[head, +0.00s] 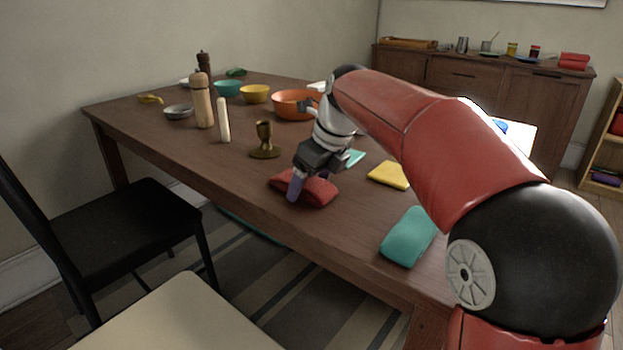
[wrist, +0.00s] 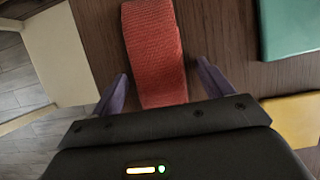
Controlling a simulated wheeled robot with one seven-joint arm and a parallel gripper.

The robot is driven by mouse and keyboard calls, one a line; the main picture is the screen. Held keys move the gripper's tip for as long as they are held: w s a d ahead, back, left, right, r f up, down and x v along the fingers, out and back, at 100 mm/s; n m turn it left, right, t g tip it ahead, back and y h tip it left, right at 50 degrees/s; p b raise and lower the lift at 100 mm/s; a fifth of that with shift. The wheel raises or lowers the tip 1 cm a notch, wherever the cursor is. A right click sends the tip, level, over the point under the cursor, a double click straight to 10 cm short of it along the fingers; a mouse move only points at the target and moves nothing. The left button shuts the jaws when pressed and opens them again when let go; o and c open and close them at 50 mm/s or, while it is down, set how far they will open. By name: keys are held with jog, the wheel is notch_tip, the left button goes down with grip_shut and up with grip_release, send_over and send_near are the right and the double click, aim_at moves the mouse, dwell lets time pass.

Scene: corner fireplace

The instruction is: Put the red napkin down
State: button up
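The red napkin (head: 318,193) is a folded cloth lying on the dark wooden table (head: 175,142), near its front edge. My gripper (head: 308,184) is just above it in the head view and hides part of it. In the wrist view, the red napkin (wrist: 153,50) runs between the two purple fingers of my gripper (wrist: 162,70). The fingers are spread, with a gap on each side of the cloth. They do not appear to grip it. How high the fingertips are above the table is hard to tell.
A teal napkin (head: 407,237) and a yellow napkin (head: 388,175) lie to the right. A brass goblet (head: 264,142), a candle (head: 223,121) and an orange bowl (head: 294,103) stand behind. A black chair (head: 120,222) and a pale chair (head: 185,318) are in front.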

jog(key=p+v, duration=0.2)
jog(key=v, duration=1)
jog(key=shift+r, duration=0.15)
